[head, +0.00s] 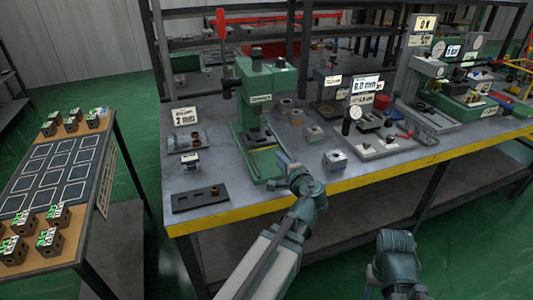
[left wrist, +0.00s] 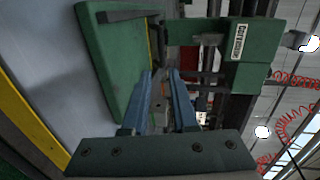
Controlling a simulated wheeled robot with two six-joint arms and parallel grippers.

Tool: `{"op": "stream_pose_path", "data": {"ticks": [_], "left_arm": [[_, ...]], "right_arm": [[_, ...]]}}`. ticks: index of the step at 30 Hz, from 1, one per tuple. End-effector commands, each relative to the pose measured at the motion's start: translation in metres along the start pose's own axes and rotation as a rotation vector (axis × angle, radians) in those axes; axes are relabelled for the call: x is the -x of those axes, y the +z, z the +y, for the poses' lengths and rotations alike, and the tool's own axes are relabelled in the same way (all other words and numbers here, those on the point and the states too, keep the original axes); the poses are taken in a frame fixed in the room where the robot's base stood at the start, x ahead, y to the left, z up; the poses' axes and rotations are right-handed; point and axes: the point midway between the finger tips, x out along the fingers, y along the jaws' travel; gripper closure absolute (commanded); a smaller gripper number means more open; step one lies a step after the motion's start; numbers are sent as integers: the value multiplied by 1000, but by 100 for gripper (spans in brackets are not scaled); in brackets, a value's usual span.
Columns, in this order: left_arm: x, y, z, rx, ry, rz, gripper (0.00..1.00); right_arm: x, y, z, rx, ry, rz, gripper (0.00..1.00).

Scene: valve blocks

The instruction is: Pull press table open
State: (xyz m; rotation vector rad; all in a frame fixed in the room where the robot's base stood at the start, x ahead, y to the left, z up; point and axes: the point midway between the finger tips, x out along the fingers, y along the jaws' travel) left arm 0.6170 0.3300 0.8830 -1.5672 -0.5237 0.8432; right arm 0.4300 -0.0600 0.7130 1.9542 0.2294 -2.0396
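The green press (head: 262,95) stands on the workbench, with a red-knobbed lever at its upper left. Its green base (head: 260,165) reaches toward the bench's front edge; the base (left wrist: 112,62) and the labelled press head (left wrist: 245,45) also show in the left wrist view. My left gripper (head: 284,160) is at the right front of the base, pointing at the press. In the left wrist view its two blue fingers (left wrist: 160,73) stand apart with a gap between them. I cannot tell whether they touch the press. Part of my right arm shows at the bottom right; its gripper is not visible.
A dark plate (head: 200,198) and small blocks lie left of the press. A block (head: 334,160) and a gauge fixture (head: 385,143) stand to its right. A side table (head: 110,150) with valve blocks is at the left. The bench has a yellow front edge (head: 240,213).

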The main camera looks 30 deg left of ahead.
Motion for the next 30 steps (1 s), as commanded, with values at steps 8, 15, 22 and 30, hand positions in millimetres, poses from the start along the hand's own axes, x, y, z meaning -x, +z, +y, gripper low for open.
{"op": "stream_pose_path", "data": {"ticks": [8,15,22,30], "left_arm": [[-8,0,-2,-10,-13,1,73],[-49,-1,-1,-9,-12,-2,73],[-96,-1,-2,-8,-12,-1,73],[-131,-1,-2,-8,-11,1,73]], "right_arm": [[-3,0,0,0,0,0,50],[-12,-1,-1,0,0,0,50],[-22,-1,-2,0,0,0,50],[-29,-2,-3,0,0,0,50]]}}
